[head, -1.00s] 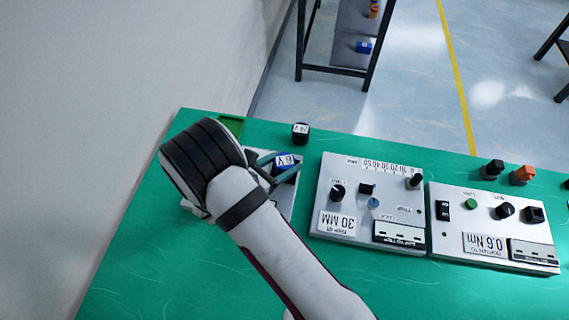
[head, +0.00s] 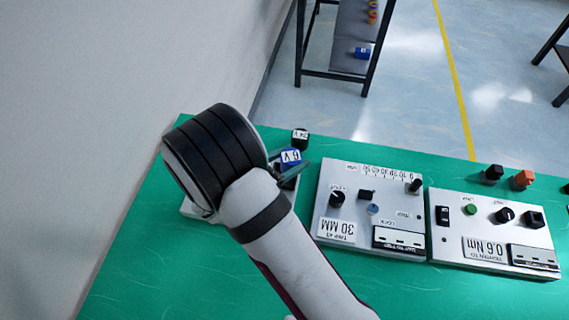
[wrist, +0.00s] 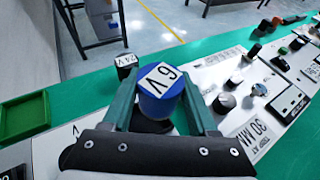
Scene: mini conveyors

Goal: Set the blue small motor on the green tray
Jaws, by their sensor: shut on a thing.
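The blue small motor, labelled 6 V, shows in the head view (head: 291,156) and the wrist view (wrist: 160,103). My gripper (wrist: 158,88) has its two green fingers shut on the motor's sides. The motor looks upright, above a pale panel with a dark part below it; the gap between them is hard to judge. The green tray (wrist: 24,134) is at the left in the wrist view, apart from the motor, and it looks empty where visible. My arm hides the tray in the head view.
A black 24 V motor (head: 300,137) stands just behind the blue one. Two pale control panels, marked 30 MM (head: 324,212) and 0.6 Nm (head: 455,222), lie to the right. Black and orange parts (head: 521,180) stand farther right. A conveyor stand (head: 333,80) is behind the table.

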